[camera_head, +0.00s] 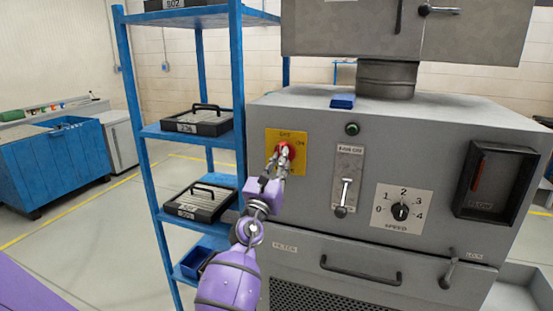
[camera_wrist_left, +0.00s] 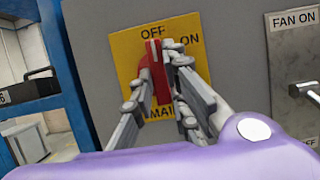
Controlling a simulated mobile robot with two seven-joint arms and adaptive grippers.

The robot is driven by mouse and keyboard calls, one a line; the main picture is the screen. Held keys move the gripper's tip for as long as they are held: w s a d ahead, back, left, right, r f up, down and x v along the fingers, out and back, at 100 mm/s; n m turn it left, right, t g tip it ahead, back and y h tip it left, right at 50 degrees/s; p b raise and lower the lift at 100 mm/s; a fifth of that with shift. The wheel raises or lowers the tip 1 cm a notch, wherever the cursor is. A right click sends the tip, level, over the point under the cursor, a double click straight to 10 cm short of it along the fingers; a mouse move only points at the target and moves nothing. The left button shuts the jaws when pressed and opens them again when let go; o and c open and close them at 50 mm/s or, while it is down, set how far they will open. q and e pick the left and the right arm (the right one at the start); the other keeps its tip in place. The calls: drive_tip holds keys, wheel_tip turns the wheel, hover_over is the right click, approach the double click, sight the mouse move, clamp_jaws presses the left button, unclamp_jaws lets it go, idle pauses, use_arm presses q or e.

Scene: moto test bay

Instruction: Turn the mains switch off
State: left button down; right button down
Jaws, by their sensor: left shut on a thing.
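The mains switch is a red rotary handle (camera_head: 284,151) on a yellow plate (camera_head: 273,140) at the left of the grey machine's front. In the left wrist view the red handle (camera_wrist_left: 160,84) stands close to upright below the word OFF, with ON to the upper right on the yellow plate (camera_wrist_left: 127,50). My left gripper (camera_head: 280,158) is shut on the red handle, its fingers on both sides; they also show in the left wrist view (camera_wrist_left: 165,75). The fingers hide part of the handle and the plate's lower lettering. My right gripper is not in view.
Right of the plate are a fan lever (camera_head: 345,192), a green button (camera_head: 352,129) and a speed dial (camera_head: 400,211). A drawer handle (camera_head: 360,270) juts out below. A blue shelf rack (camera_head: 240,100) with black trays stands close on the left. Open floor lies beyond it.

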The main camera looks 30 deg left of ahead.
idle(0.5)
use_arm(q)
drive_tip(key=c, duration=1.7)
unclamp_jaws()
drive_tip(key=v, duration=1.2)
drive_tip(key=shift+d, duration=0.1)
